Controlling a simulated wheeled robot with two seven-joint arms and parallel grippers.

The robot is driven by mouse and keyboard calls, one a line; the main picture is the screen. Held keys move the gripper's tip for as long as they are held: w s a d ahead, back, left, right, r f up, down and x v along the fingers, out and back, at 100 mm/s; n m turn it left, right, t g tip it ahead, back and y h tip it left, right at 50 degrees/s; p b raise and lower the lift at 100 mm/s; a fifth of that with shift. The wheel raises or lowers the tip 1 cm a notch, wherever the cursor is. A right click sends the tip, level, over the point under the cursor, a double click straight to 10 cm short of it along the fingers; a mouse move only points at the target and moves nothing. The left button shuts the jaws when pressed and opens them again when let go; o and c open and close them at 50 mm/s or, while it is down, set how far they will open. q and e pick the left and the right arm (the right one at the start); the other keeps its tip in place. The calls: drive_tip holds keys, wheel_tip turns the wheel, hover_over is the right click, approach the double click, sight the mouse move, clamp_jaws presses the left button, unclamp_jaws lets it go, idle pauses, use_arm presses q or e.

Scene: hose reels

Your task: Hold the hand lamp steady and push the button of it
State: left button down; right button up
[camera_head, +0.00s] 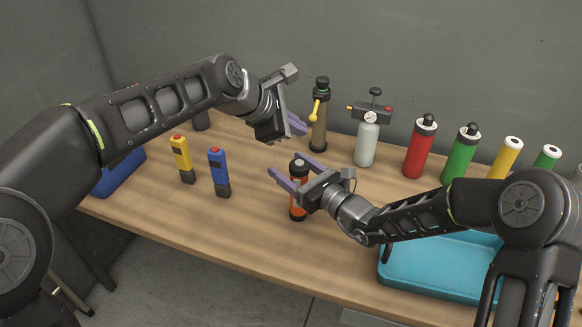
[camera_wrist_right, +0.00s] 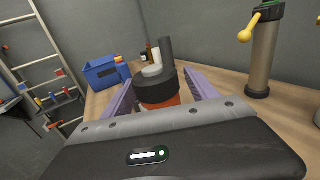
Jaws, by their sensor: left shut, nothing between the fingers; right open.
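An orange-red cylinder with a black collar and pale top (camera_head: 297,205), which looks like the hand lamp, stands upright on the table. My right gripper (camera_head: 284,163) is open, with its purple fingers around the lamp's upper part. In the right wrist view the lamp's black collar (camera_wrist_right: 157,92) sits between the spread fingers; I cannot tell whether either finger touches it. My left gripper (camera_head: 298,124) is shut and empty, above and behind the lamp, apart from it. The lamp's lower front is partly hidden by my right gripper.
A brown cylinder with a yellow lever (camera_head: 319,128) and a pale bottle (camera_head: 366,145) stand behind. Yellow (camera_head: 181,160) and blue (camera_head: 218,172) devices stand left. Red (camera_head: 419,150) and green (camera_head: 461,155) canisters and a teal tray (camera_head: 425,268) are right. The front table is clear.

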drive_tip(key=shift+s+d, duration=0.1)
drive_tip(key=v, duration=1.1)
drive_tip(key=shift+s+d, duration=0.2)
drive_tip(key=shift+s, duration=0.1)
